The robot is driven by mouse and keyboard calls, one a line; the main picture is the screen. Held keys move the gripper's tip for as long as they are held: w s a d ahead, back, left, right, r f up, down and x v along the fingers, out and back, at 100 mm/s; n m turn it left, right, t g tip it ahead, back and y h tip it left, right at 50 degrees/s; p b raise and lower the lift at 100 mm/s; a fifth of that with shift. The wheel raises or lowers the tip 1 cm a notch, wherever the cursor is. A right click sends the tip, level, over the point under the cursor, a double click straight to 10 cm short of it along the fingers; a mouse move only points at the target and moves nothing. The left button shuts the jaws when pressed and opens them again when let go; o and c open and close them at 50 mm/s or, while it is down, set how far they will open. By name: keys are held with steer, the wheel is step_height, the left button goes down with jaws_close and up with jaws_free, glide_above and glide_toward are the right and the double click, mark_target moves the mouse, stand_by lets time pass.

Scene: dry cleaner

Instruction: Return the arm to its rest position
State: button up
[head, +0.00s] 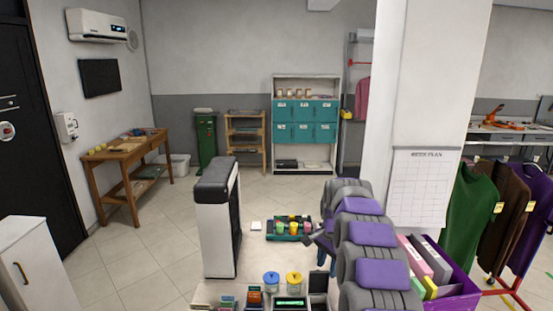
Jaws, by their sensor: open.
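My gripper (311,238), small and dark grey, shows near the middle of the lower picture. It points left, just right of a dark green tray (274,236) with several small coloured items. The jaws are open and nothing shows between them. Grey rounded shapes with purple pads (371,234) stand right of the gripper and hide much of what lies behind them. I cannot tell whether the gripper touches the tray.
A tall white and dark grey unit (216,225) stands left of the tray. Blue-lidded (271,279) and yellow-lidded (293,279) jars stand in front. A purple crate (458,298) and hanging clothes (480,210) are at right. Open tiled floor (135,255) lies at left.

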steer(key=s+a+r+n+g+b, duration=0.1)
steer(key=s+r+n+b, duration=0.2)
steer(key=s, duration=1.4)
steer(key=s+a+r+n+b, duration=0.15)
steer(key=s+n, duration=0.35)
steer(key=s, duration=1.3)
steer(key=s+d+f+n, duration=0.1)
steer(key=s+f+n, duration=0.2)
steer(key=s, duration=1.2)
steer(key=shift+s+f+g, duration=0.4)
steer(key=shift+f, duration=0.55)
